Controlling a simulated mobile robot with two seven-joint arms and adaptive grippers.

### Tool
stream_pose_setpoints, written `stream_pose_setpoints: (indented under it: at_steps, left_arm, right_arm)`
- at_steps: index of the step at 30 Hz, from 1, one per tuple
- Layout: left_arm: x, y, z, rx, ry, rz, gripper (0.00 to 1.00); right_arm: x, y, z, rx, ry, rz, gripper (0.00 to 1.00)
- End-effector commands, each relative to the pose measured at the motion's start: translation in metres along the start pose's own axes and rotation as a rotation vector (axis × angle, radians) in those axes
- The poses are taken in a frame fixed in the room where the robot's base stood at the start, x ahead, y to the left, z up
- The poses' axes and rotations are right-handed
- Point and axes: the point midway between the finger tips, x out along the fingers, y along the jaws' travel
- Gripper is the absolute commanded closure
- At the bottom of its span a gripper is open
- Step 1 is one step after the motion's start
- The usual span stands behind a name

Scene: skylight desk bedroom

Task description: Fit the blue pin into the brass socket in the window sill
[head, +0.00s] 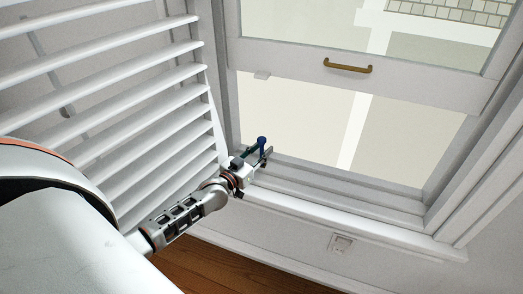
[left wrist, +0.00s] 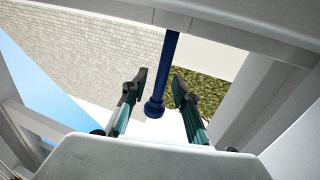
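The blue pin (head: 262,143) stands roughly upright by the left end of the window sill (head: 330,200) in the head view, its rounded head at the top. In the left wrist view the pin (left wrist: 165,75) runs down from the top edge, and its knobbed end lies between my fingers. My left gripper (head: 262,158) is open; in the left wrist view its two fingers (left wrist: 158,88) are apart, with a visible gap on each side of the pin. I cannot make out the brass socket, and the pin's lower end is hidden. My right gripper is not in view.
White louvred shutters (head: 120,100) stand close to my left arm. The raised window sash with a brass handle (head: 348,66) is above the opening. The sill to the right of the gripper is clear. A small wall plate (head: 341,243) is below it.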

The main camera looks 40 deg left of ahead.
Motion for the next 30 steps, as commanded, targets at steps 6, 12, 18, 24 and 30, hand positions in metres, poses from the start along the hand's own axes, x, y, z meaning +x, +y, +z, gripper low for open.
stream_pose_setpoints:
  at_steps: [6, 12, 18, 24, 30]
  left_arm:
    - [-0.004, 0.000, 0.001, 0.000, -0.001, 0.000, 0.71]
    - [-0.029, 0.000, 0.002, -0.001, -0.003, 0.000, 0.71]
    - [-0.069, 0.001, 0.002, 0.000, -0.003, 0.001, 0.71]
    - [-0.101, 0.000, 0.001, -0.001, -0.002, 0.000, 0.71]
    - [-0.117, 0.000, 0.000, 0.000, 0.000, 0.000, 0.71]
  right_arm:
    - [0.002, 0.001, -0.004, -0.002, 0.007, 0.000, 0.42]
    - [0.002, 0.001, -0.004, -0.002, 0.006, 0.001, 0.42]
    - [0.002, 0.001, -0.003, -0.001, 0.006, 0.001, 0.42]
    - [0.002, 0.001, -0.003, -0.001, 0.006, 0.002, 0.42]
    - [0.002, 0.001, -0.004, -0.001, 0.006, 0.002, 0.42]
